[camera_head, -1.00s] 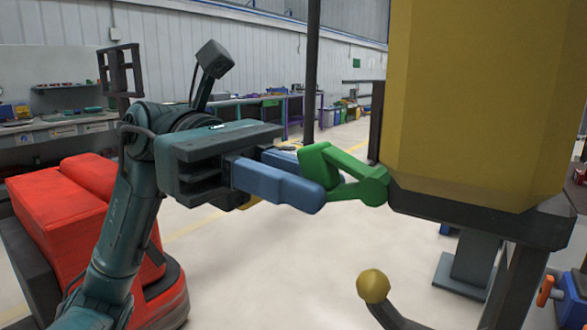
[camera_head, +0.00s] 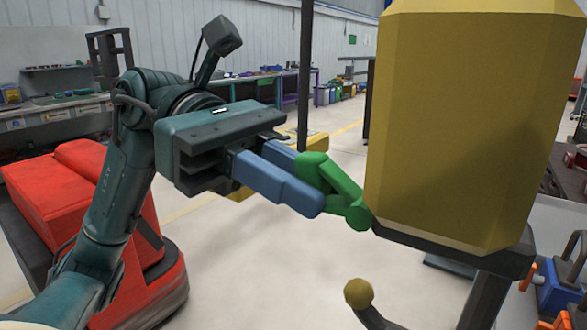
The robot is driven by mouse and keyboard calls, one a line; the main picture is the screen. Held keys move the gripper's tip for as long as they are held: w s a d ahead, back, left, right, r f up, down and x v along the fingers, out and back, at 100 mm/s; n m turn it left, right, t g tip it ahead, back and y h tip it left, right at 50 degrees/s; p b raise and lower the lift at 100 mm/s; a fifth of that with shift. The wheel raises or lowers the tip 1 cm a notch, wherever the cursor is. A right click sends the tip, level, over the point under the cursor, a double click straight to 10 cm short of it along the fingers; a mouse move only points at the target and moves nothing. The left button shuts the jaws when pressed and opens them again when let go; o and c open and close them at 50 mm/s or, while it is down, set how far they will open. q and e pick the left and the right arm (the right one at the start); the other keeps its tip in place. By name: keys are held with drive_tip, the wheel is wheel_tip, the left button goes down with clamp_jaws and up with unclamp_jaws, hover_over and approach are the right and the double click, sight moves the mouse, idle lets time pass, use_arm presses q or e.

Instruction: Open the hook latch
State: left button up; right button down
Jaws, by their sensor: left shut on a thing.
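The green hook latch (camera_head: 343,191) juts out to the left from the lower corner of the yellow container (camera_head: 450,125), at the dark frame under it. My left gripper (camera_head: 306,186), with blue fingers, comes in from the left and is shut on the latch's outer end. The fingers hide part of that end. The latch slopes down toward its pivot end beside the frame. A dark curved hook with a yellow ball tip (camera_head: 358,293) stands below the latch, apart from it. My right gripper is not in view.
A dark vertical pole (camera_head: 305,75) rises behind the fingers. A red machine (camera_head: 80,200) stands at left behind my arm. Workbenches (camera_head: 245,90) line the back wall. Blue and orange parts (camera_head: 560,285) lie at lower right. The floor between is clear.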

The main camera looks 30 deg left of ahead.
use_arm(q)
drive_tip(key=shift+d+r+y+p, duration=0.5)
drive_tip(key=shift+r+p, duration=0.2)
drive_tip(key=shift+p, duration=0.5)
drive_tip(key=o, duration=0.8)
drive_tip(key=shift+f, duration=0.1)
drive_tip(key=shift+o, duration=0.2)
drive_tip(key=shift+a, duration=0.1)
drive_tip(key=shift+a, duration=0.3)
drive_tip(key=b+v, duration=0.1)
drive_tip(key=v, duration=0.7)
drive_tip(key=shift+r, duration=0.2)
